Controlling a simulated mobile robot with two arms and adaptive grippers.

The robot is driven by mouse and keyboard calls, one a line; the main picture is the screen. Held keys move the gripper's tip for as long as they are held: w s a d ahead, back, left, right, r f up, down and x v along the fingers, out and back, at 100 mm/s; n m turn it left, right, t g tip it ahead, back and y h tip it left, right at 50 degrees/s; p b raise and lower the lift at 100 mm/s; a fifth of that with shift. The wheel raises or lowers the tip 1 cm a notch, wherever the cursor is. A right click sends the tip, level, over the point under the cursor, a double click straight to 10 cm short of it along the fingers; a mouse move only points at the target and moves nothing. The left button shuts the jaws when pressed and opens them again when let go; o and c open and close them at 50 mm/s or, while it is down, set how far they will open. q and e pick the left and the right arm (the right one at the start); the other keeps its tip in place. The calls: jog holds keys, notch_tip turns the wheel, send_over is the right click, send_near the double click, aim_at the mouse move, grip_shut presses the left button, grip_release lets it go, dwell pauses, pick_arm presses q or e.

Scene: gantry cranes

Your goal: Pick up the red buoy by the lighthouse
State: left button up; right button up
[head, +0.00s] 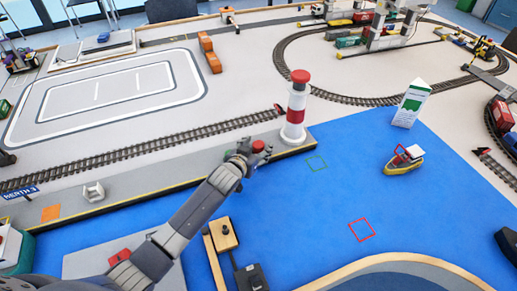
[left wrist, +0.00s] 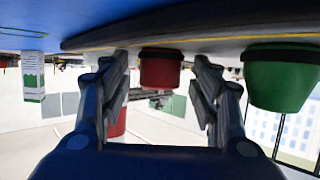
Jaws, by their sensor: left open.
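The red buoy (head: 258,146) is a small round-topped piece by the quay edge, left of the red-and-white lighthouse (head: 295,112). My left gripper (head: 246,153) is at the buoy, with its arm coming in from the lower left. In the left wrist view, which looks upside down, the red buoy (left wrist: 160,70) shows between the two open fingers (left wrist: 163,88), with gaps on both sides. My right gripper is not in view.
A white-and-green carton (head: 411,104) stands behind the boat.

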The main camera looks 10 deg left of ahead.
pick_arm(q)
jog(key=shift+c, duration=0.4)
jog(key=c, duration=1.1)
jog(key=shift+o, duration=0.2)
